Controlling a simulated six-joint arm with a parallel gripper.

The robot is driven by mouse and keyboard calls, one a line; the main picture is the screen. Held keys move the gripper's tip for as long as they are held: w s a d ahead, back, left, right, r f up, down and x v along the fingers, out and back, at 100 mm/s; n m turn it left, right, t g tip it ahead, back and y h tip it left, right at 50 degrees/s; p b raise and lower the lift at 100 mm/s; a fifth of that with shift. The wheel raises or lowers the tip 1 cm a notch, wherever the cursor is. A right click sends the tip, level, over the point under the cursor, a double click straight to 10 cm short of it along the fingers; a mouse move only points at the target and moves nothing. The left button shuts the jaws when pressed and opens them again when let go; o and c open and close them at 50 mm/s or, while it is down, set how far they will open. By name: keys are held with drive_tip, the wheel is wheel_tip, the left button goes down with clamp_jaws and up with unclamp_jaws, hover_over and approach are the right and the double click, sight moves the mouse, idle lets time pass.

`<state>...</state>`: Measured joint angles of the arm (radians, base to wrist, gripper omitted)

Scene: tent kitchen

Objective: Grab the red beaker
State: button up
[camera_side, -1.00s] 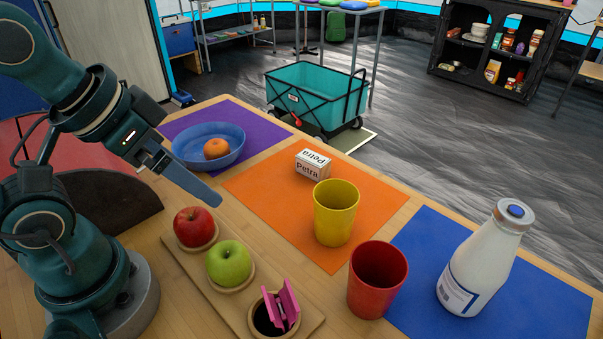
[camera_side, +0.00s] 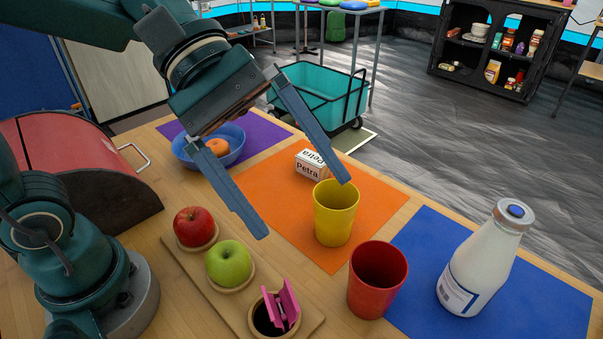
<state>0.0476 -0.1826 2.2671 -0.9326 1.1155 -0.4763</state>
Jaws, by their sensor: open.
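The red beaker (camera_side: 377,281) stands upright and open-topped on the wooden table, at the left edge of the blue mat. My gripper (camera_side: 305,212) is open and empty, up and to the left of the red beaker and apart from it. One fingertip overlaps the rim of the yellow beaker (camera_side: 335,214) in this view; I cannot tell if they touch. The other fingertip hangs in view above the orange mat's left edge.
A milk bottle (camera_side: 482,262) stands on the blue mat (camera_side: 545,300). A wooden holder (camera_side: 205,278) carries a red apple, a green apple and a pink item. A Petra box (camera_side: 311,163) stands on the orange mat (camera_side: 268,192). A blue bowl (camera_side: 232,139) holds an orange fruit.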

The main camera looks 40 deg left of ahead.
drive_tip(key=w+d+n+h, duration=0.2)
drive_tip(key=w+n, duration=0.1)
drive_tip(key=n, duration=0.2)
drive_tip(key=n+t+h, duration=0.2)
drive_tip(key=n, duration=0.3)
hover_over(378, 268)
drive_tip(key=s+a, duration=0.4)
wheel_tip(378, 268, down, 13)
drive_tip(key=shift+x, duration=2.85)
drive_tip(key=shift+a+f, duration=0.1)
drive_tip(key=shift+f, duration=0.05)
drive_tip(key=c, duration=1)
drive_tip(key=shift+c, duration=0.2)
